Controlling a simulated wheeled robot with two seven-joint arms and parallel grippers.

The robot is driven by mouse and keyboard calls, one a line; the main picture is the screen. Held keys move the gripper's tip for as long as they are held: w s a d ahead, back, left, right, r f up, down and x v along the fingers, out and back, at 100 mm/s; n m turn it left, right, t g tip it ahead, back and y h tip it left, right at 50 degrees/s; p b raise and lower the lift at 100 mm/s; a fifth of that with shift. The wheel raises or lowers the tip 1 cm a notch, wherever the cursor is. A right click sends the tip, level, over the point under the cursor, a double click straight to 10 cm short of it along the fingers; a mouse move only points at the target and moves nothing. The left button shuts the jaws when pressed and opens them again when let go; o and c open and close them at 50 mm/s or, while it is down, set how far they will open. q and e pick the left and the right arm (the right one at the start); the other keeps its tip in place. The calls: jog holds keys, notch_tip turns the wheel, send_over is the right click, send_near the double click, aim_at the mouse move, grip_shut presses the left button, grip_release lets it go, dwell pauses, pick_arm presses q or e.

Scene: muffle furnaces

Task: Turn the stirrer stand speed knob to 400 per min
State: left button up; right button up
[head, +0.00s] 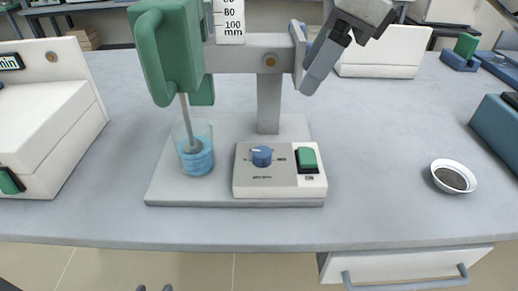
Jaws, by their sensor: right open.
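The stirrer stand (268,105) has a grey post and base plate, with a green motor head (165,50) at upper left. Its control box (280,190) sits on the base at front. The blue speed knob (262,156) is on the box's left part; its scale is too small to read. A green rocker switch (306,158) is to its right. My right gripper (309,52) is open beside the stand's arm, above and behind the knob and apart from it. Only the fingertips of my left gripper (154,288) show at the bottom edge, spaced apart, in front of the table.
A beaker of blue liquid (197,158) stands on the base's left, with the stirrer shaft in it. A white dish (453,177) of dark material lies at right. A white device (45,110) stands at left. The table is clear between stand and dish.

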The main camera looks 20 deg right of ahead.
aim_at(263, 151)
jog(key=x, duration=0.5)
jog(key=b+x, duration=0.1)
jog(key=x, duration=0.5)
jog(key=b+x, duration=0.1)
jog(key=x, duration=0.5)
jog(key=shift+w+d+f, duration=0.15)
jog(key=shift+w, duration=0.15)
pick_arm(q)
jog(key=shift+g, duration=0.4)
jog(key=f, duration=0.3)
jog(key=d+f, duration=0.1)
jog(key=shift+w+f, duration=0.2)
jog(key=shift+w, duration=0.1)
pick_arm(e)
jog(key=c, duration=1)
